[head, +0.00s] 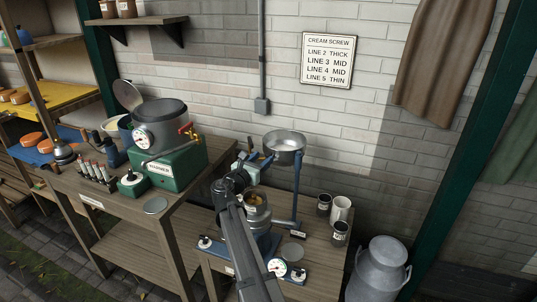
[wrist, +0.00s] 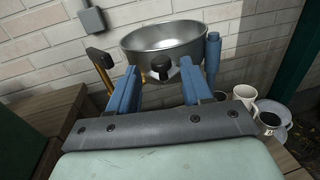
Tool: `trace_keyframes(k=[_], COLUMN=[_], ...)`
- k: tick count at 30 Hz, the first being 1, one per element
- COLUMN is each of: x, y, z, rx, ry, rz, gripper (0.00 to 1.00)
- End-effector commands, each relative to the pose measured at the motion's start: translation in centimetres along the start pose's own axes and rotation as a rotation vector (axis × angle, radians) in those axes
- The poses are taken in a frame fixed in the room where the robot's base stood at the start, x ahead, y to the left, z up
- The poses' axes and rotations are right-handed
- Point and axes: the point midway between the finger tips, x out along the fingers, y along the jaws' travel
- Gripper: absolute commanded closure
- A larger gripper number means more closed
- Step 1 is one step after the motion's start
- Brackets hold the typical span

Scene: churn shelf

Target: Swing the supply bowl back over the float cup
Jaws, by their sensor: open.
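The supply bowl (head: 284,142) is a shallow grey metal bowl on top of a blue upright post (head: 296,190). It stands up and to the right of the separator body (head: 257,215), off to its side. In the wrist view the bowl (wrist: 165,36) is just beyond my fingers, with a dark knob (wrist: 161,66) at its near side. My gripper (wrist: 159,74) is open, and the knob shows between its two blue fingertips; contact cannot be told. In the head view my gripper (head: 257,163) is left of the bowl. My arm partly covers the separator, and I cannot clearly make out the float cup.
A black-ended lever (wrist: 98,55) with a brass stem is left of my fingers. Mugs and dark tins (head: 340,208) stand on the bench to the right. A green warmer (head: 165,165) with a large pot is on the left bench. A milk churn (head: 378,270) stands at right.

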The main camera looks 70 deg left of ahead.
Motion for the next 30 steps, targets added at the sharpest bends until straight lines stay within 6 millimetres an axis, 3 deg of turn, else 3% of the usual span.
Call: trace_keyframes(k=[3, 9, 23, 30], x=[2.1, 4.3, 5.1, 5.1], y=[0.1, 0.1, 0.0, 0.0], z=[0.0, 0.0, 0.0, 0.0], rx=[0.000, 0.000, 0.000, 0.000], ry=[0.000, 0.000, 0.000, 0.000], rz=[-0.001, -0.001, 0.000, 0.000], gripper=[0.51, 0.51, 0.51, 0.72])
